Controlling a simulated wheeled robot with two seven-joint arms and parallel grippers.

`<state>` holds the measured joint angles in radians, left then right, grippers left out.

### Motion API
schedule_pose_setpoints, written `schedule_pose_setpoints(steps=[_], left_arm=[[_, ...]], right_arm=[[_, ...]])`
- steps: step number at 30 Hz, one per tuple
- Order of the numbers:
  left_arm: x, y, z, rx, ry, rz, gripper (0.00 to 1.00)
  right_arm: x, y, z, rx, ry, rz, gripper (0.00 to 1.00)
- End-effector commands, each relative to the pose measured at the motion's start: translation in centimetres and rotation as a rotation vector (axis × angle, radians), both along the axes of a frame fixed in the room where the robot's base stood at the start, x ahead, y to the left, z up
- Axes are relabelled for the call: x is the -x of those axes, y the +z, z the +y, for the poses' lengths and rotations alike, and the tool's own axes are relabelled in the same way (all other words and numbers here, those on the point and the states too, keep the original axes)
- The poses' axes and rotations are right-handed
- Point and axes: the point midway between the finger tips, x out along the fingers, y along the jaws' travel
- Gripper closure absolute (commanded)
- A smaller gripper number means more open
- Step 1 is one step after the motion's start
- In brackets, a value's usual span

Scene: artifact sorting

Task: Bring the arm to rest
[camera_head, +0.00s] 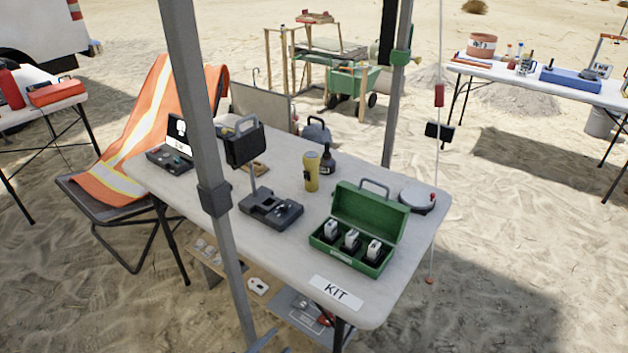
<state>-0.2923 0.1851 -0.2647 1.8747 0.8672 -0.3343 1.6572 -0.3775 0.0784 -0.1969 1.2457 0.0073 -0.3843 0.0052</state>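Only a small grey-blue piece at the bottom edge, left of centre, looks like the tip of my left gripper (268,342). It is low in front of the white table, near the foot of the grey pole, and apart from the tabletop items. The rest of it is cut off by the frame, so its opening cannot be told. My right gripper does not show.
The white table (300,262) holds an open green kit box (338,240) with several pale-topped items, a yellow cylinder (311,172), a dark bottle (327,160) and a dark device (270,211). A grey pole (200,130) stands in front.

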Motion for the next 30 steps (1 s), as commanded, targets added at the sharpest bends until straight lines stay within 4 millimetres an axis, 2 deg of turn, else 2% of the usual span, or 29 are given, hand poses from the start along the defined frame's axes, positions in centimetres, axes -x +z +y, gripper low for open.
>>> schedule_pose_setpoints(steps=[1,8,12,14,18,21,24,27,30], left_arm=[[0.4,-2.1,0.4,-0.095,-0.014,-0.008,0.64],[3.8,-12.9,2.9,-0.685,-0.196,-0.083,0.64],[7.0,-19.1,4.6,-1.029,-0.385,-0.124,0.64],[8.6,-21.6,5.4,-1.166,-0.482,-0.145,0.64],[13.0,-26.9,7.0,-1.456,-0.747,-0.201,0.64],[16.1,-30.0,8.1,-1.621,-0.949,-0.25,0.64],[18.6,-32.2,8.8,-1.734,-1.124,-0.3,0.64],[20.5,-33.7,9.4,-1.802,-1.25,-0.34,0.64],[21.4,-34.3,9.7,-1.837,-1.319,-0.365,0.64]], right_arm=[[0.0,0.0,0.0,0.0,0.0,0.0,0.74],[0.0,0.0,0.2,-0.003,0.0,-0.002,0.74],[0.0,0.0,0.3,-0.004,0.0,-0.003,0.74],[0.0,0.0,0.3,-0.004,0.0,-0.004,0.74],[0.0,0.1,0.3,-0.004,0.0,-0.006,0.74],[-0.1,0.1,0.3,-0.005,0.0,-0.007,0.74],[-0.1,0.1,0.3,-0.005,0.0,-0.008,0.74],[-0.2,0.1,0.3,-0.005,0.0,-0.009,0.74],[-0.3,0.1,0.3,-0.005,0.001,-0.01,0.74]])
